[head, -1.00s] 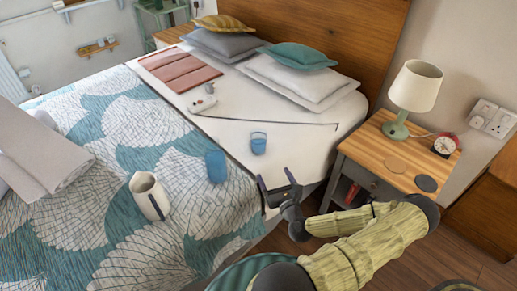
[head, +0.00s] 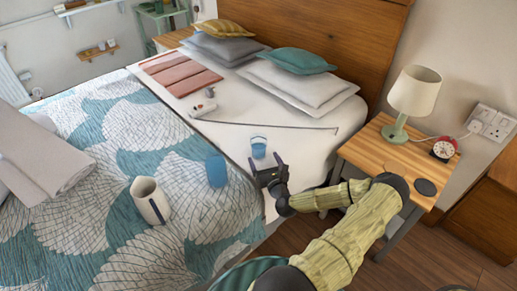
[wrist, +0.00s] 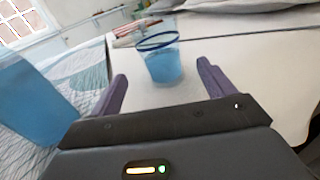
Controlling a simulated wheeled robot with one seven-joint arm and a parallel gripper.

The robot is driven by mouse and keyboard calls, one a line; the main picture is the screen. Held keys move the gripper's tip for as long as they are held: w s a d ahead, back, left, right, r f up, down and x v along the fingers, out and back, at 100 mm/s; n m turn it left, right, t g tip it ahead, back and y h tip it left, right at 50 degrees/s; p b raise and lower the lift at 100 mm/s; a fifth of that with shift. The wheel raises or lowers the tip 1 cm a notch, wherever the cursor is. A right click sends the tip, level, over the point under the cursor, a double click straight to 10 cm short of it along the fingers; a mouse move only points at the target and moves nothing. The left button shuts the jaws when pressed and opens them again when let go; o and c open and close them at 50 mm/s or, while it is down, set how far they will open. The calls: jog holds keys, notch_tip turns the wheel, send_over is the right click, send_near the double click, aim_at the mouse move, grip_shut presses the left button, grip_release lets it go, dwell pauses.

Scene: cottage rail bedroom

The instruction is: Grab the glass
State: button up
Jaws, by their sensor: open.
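A small clear blue glass (head: 258,147) with a darker blue rim stands upright on the white sheet near the bed's edge. In the wrist view the glass (wrist: 161,60) stands ahead of my gripper, between the lines of its two fingers. My gripper (head: 264,166) is open and empty, just on the near side of the glass. In the wrist view its purple fingers (wrist: 162,80) are spread wide. I see no contact with the glass.
A larger blue cup (head: 216,170) stands on the patterned cover to the left; it is close at the left in the wrist view (wrist: 30,100). A thin dark stick (head: 270,125) lies behind the glass. A nightstand (head: 385,150) is at right.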

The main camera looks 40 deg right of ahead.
aim_at(261, 151)
jog(key=shift+x, duration=1)
jog(key=shift+s, duration=0.2)
jog(key=shift+r+p+x, duration=0.2)
jog(key=shift+p+x, duration=0.1)
jog(key=shift+x, duration=2.4)
jog(key=shift+c, duration=0.3)
jog(key=c, duration=1.1)
jog(key=shift+r, duration=0.2)
jog(key=shift+c, duration=0.2)
notch_tip(261, 151, up, 10)
jog(key=shift+f+p, duration=0.2)
jog(key=shift+p, duration=0.15)
